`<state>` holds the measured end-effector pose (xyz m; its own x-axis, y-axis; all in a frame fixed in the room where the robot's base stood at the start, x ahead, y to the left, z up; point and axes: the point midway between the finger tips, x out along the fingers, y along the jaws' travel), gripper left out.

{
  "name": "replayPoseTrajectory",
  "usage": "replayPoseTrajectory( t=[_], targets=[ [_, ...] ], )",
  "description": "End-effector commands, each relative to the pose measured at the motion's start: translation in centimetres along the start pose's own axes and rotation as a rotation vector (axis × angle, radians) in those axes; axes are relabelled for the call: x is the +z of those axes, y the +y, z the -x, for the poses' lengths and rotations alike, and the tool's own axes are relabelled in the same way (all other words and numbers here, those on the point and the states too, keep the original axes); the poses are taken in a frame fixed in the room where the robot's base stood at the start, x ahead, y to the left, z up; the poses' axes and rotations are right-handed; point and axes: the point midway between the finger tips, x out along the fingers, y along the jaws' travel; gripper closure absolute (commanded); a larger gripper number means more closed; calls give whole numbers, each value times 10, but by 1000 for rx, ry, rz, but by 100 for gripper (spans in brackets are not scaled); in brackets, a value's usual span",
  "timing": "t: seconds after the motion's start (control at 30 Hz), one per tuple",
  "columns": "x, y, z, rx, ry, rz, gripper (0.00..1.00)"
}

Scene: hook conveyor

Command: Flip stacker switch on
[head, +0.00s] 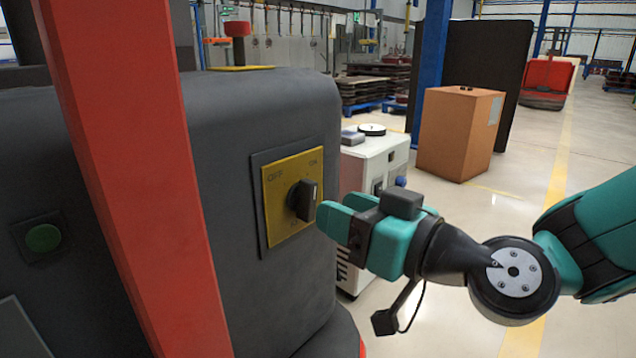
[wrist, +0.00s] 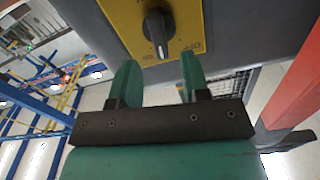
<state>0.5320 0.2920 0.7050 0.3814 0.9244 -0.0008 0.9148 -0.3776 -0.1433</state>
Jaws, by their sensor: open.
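The stacker switch is a black rotary knob (head: 303,200) on a yellow plate (head: 279,222) marked OFF at upper left and ON at upper right. The plate is on the dark grey stacker body (head: 240,112). The knob also shows in the wrist view (wrist: 157,26), with a pale mark on its lower end; I cannot tell for sure which label it points to. My gripper (head: 326,213) is open and empty, just right of the knob in the head view. In the wrist view, its fingertips (wrist: 160,66) are spread to either side below the knob, apart from it.
A red mast post (head: 135,180) stands left of the switch, with a green button (head: 43,238) beyond it. A white machine (head: 378,160) and an orange-brown box (head: 459,135) stand behind my arm. Open floor lies at right.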

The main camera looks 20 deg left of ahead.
Motion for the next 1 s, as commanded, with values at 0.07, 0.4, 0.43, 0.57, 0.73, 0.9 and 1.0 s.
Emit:
replayPoseTrajectory(
  t=[0.07,0.4,0.43,0.57,0.73,0.9,1.0],
  targets=[
    [-2,-2,-16,-3,2,1,57],
    [0,0,-45,0,1,0,57],
    [0,0,-46,0,1,-1,57],
    [0,0,-46,1,1,-1,57],
    [0,0,-45,1,1,-1,78],
    [0,0,-45,1,1,-1,100],
    [0,0,-45,1,1,-3,100]
  ],
)
